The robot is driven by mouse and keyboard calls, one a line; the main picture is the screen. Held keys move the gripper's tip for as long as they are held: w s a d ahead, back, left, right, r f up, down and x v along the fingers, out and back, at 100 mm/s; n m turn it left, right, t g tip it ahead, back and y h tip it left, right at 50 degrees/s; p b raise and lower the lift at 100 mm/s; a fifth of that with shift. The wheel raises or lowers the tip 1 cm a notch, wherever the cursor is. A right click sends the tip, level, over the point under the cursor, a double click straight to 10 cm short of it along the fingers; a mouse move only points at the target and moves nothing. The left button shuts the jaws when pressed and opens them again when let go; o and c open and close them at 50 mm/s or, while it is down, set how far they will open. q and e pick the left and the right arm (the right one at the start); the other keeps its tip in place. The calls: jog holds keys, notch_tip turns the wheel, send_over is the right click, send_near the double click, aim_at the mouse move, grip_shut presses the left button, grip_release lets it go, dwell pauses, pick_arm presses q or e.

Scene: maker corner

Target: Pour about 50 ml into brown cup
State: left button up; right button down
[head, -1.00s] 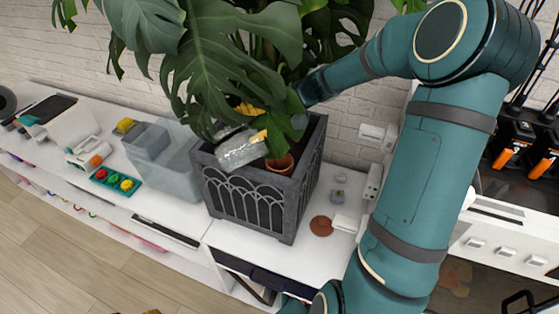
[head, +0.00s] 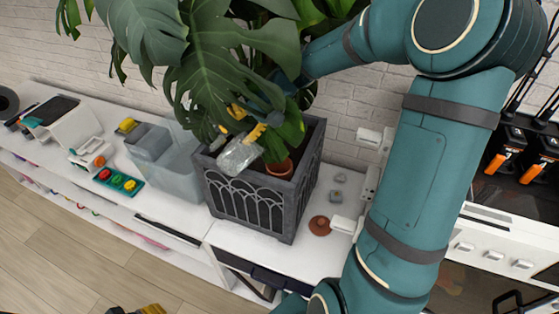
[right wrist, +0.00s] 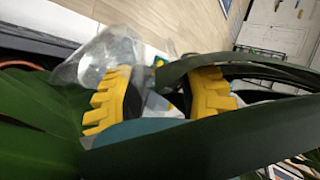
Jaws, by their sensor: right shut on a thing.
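My right gripper (head: 243,120) is among the leaves above the grey planter, partly hidden by them. It is shut on a clear container (head: 237,157), tilted over the planter's left part; the container also shows in the right wrist view (right wrist: 98,58), partly behind the fingers and leaves. A brown cup-like pot (head: 280,168) sits inside the planter, right of the container and apart from it in the picture. I cannot see its inside well, nor any liquid stream. My left gripper (head: 136,310) shows only as yellow-and-dark tips at the bottom edge.
The planter (head: 252,205) holds a large leafy plant (head: 225,50). Left of it are a translucent bin (head: 170,160) and a teal tray (head: 117,180) with coloured buttons. Right of it, a brown round object (head: 320,225) lies on the white counter (head: 275,243).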

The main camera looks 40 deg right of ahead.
aim_at(212, 147)
jog(key=shift+w+a+r+g+h, duration=0.1)
jog(key=shift+a+r+g+h, duration=0.15)
jog(key=shift+a+h, duration=0.4)
jog(key=shift+d, duration=0.1)
jog(key=shift+f, duration=0.1)
jog(key=shift+w, duration=0.1)
dwell(1.3)
jog(key=shift+w+a+r+g+h, duration=0.1)
jog(key=shift+w+a+g+h, duration=0.2)
jog(key=shift+a+h, duration=0.4)
jog(key=shift+w+a+r+g+h, duration=0.15)
jog(key=shift+a+g+h, duration=0.1)
jog(key=shift+a+h, duration=0.4)
jog(key=shift+w+a+f+g+h, duration=0.3)
jog(key=shift+a+f+h, duration=0.3)
jog(key=shift+a+f, duration=0.2)
jog(key=shift+w+a+f+g+h, duration=0.2)
jog(key=shift+a+g+h, duration=0.05)
jog(key=shift+a+h, duration=0.35)
jog(key=shift+w+a+f+g+h, duration=0.15)
jog(key=shift+w+a+g+h, duration=0.1)
jog(key=shift+a+h, duration=0.4)
jog(key=shift+w+a+f+g+h, duration=0.2)
jog(key=shift+a+h, duration=0.25)
jog(key=shift+h, duration=0.3)
